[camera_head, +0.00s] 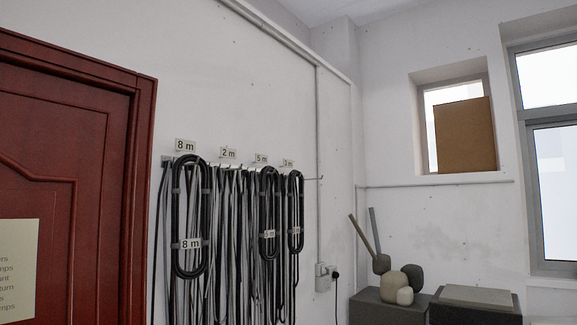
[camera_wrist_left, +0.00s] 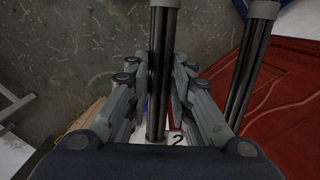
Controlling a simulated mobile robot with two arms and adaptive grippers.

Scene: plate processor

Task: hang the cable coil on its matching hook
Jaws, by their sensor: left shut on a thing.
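My left gripper (camera_wrist_left: 160,65) is shut on one side of a dark cable coil (camera_wrist_left: 158,95) with grey bands, in the left wrist view. Another dark banded strand (camera_wrist_left: 245,70), seemingly the coil's other side, runs to the right. A white tag (camera_wrist_left: 176,139) at the held strand shows a "2"; the rest is hidden. In the head view, signs hang over a wall hook rail: "8 m" (camera_head: 185,146), "2 m" (camera_head: 228,153), "5 m" (camera_head: 262,159) and a small one at right (camera_head: 288,163). No banded coil shows under "2 m". My right gripper is out of view.
Banded coils hang under the 8 m sign (camera_head: 177,220), the 5 m sign (camera_head: 262,215) and the rightmost sign (camera_head: 292,215). Loose grey and black cables (camera_head: 228,240) hang between them. A red door (camera_head: 105,190) is left; dark boxes (camera_head: 385,309) stand right.

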